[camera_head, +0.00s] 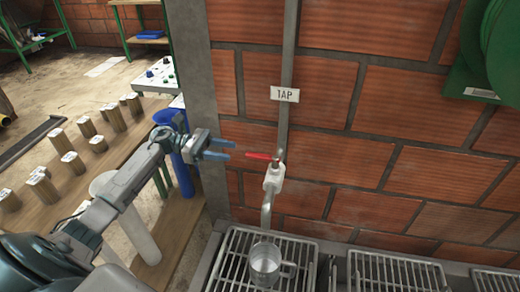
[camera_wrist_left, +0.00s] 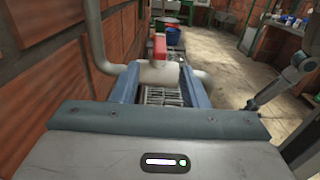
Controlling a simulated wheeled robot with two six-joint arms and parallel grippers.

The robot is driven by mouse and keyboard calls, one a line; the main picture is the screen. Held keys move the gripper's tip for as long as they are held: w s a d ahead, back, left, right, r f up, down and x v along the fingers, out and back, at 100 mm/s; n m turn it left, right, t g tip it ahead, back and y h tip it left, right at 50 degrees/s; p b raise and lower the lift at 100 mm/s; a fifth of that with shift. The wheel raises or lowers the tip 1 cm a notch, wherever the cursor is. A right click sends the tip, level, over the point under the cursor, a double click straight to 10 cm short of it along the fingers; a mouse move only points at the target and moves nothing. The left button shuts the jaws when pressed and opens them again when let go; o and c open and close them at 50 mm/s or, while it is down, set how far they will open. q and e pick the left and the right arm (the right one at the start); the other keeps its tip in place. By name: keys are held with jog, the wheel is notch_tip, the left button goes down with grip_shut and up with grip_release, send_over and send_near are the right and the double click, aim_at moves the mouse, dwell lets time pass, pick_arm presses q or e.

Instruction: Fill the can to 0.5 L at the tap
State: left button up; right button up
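The tap (camera_head: 273,180) is a pale valve on a grey wall pipe, with a red lever (camera_head: 258,156) pointing left. Its spout bends down over a grey metal can (camera_head: 265,265) with a handle at the right. The can stands upright on a slatted grate; I cannot make out its water level. My left gripper (camera_head: 231,151) has its blue fingers apart, just left of the lever tip. In the left wrist view, the tap body (camera_wrist_left: 158,73) and red lever (camera_wrist_left: 158,46) show ahead between the fingers. What seems my right arm (camera_wrist_left: 285,80) shows at the right; its gripper is unclear.
A TAP sign (camera_head: 285,94) hangs on the brick wall above. More grates (camera_head: 397,272) lie to the right, below a green reel (camera_head: 500,50). A wooden bench (camera_head: 100,165) with several labelled blocks and a blue container (camera_head: 180,160) stand left.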

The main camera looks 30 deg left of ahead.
aim_at(257, 155)
pick_arm(q)
jog(key=p+x, duration=0.2)
jog(key=x, duration=0.2)
jog(key=p+x, duration=0.2)
jog(key=x, duration=0.3)
jog(key=shift+r, duration=0.2)
jog(key=shift+w+d+f, duration=0.1)
jog(key=shift+d+f, duration=0.05)
jog(key=shift+d, duration=0.3)
grip_shut()
